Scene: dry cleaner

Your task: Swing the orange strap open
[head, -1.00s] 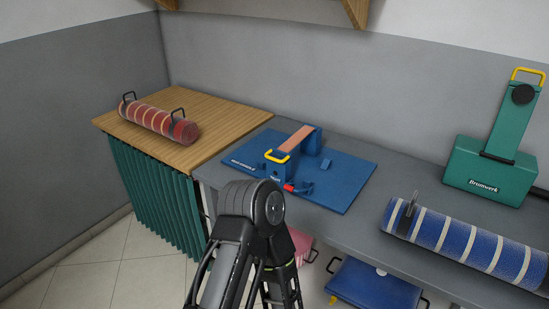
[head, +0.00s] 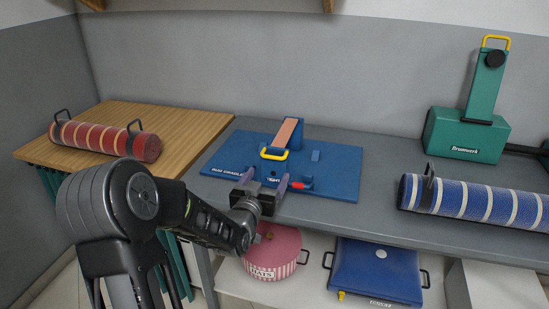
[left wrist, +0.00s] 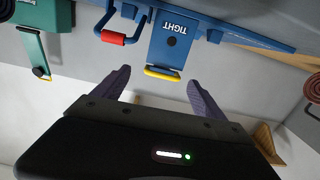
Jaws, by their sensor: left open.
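A yellow handle (head: 274,154) is at the strap's near end, above the block face marked TIGHT. The handle also shows in the left wrist view (left wrist: 162,73), below the upside-down TIGHT block (left wrist: 174,42). A red-gripped lever (head: 301,186) is to the right of that block. My left gripper (head: 265,180) is open and empty, in front of the block. In the left wrist view its fingers (left wrist: 158,79) are apart, with the handle seen between the tips. The strap is hidden there.
A red striped roll (head: 95,137) lies on the wooden table at left.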

